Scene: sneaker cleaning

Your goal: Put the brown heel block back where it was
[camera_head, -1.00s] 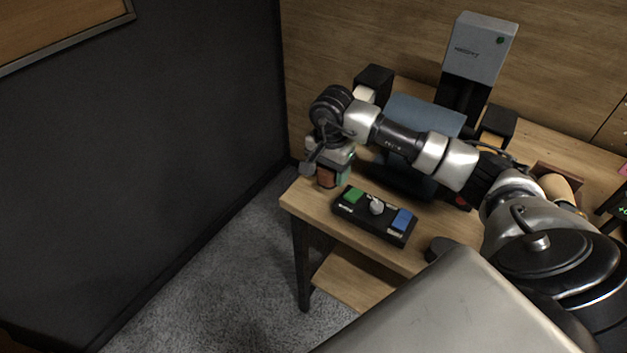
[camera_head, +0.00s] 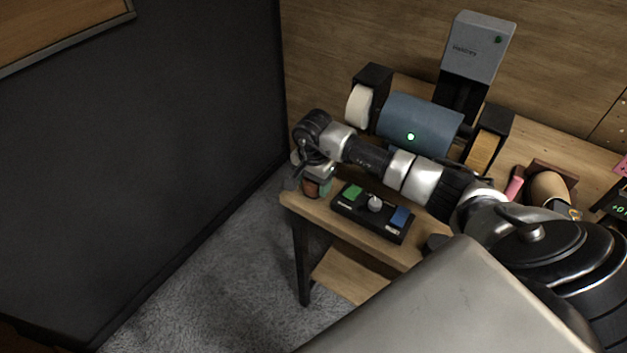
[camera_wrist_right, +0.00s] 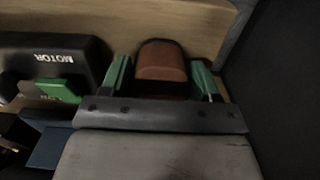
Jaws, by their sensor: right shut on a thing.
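The brown heel block (camera_wrist_right: 162,62) sits between the green fingers of my right gripper (camera_wrist_right: 162,78) in the right wrist view. The gripper is shut on it. In the head view the block (camera_head: 311,188) shows as a small brown shape under my right gripper (camera_head: 318,184), at the left front corner of the wooden table. I cannot tell whether the block touches the tabletop. My left gripper is not in view.
A control box (camera_head: 372,213) with a green button, a knob and a blue button lies just right of the gripper. A machine with a blue drum (camera_head: 420,122) and side rollers stands behind. The table's left edge (camera_head: 290,197) is close to the gripper.

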